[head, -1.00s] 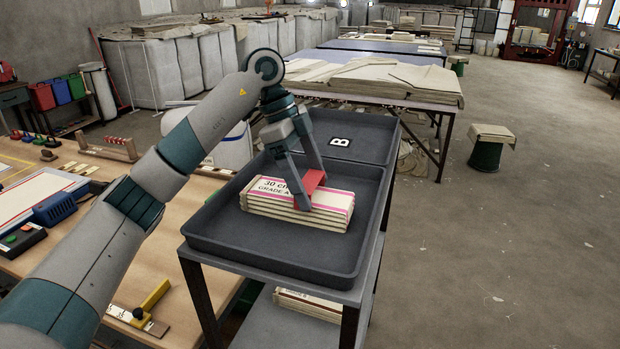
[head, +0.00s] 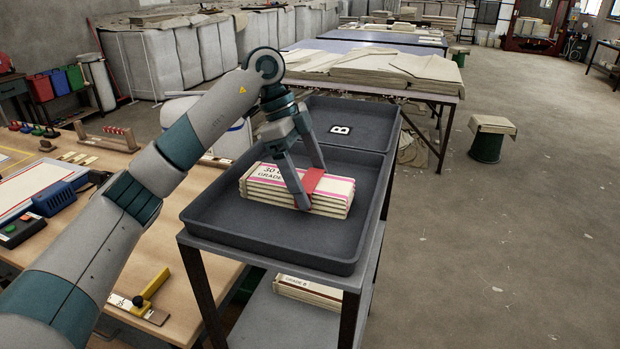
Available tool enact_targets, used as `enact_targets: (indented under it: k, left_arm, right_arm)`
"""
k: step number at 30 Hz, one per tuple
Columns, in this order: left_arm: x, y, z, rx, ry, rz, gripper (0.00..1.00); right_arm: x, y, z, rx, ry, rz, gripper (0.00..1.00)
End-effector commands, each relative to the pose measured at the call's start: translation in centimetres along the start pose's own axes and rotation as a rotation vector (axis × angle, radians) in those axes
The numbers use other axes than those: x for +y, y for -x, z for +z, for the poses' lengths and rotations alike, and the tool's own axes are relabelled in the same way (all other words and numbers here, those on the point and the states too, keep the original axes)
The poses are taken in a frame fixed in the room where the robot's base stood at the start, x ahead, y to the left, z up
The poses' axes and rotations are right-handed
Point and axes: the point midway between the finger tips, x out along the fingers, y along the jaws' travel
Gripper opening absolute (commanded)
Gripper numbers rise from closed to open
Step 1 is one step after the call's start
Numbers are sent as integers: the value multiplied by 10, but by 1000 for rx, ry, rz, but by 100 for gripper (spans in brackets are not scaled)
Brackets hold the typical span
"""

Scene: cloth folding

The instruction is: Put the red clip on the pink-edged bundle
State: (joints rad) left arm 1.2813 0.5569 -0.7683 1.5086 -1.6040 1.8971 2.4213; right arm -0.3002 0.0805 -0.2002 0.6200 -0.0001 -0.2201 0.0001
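The pink-edged bundle (head: 262,192) is a stack of folded cream cloths with pink lines and a label reading "30" and "GRADE". It lies in the near dark tray (head: 220,236) on the trolley. My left gripper (head: 309,189) is over the right half of the bundle, its fingers pointing down and spread across the red clip (head: 315,181). The clip sits between both fingers at the bundle's top. The near finger covers part of the bundle's front side. Whether the clip grips the cloth cannot be told. My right gripper is out of view.
A second dark tray marked B (head: 340,130) adjoins behind. Another bundle labelled GRADE B (head: 308,291) lies on the trolley's lower shelf. A wooden workbench (head: 205,280) with small tools stands left. A cloth-covered table (head: 390,72) is behind. The floor to the right is open.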

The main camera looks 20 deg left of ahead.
Motion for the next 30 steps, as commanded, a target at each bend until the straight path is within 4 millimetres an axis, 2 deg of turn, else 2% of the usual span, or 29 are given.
enact_targets:
  k: [11, 17, 23, 30]
  left_arm:
    - [0, 1, 0, 0, 0, 0, 97]
    - [-1, 10, 0, 0, 0, -3, 97]
    - [-1, 35, 1, 0, 1, -4, 97]
    - [-1, 80, 1, 0, 1, -4, 97]
  right_arm:
    - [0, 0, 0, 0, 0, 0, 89]
    - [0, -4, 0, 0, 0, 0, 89]
    - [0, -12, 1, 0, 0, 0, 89]
    - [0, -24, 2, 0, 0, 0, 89]
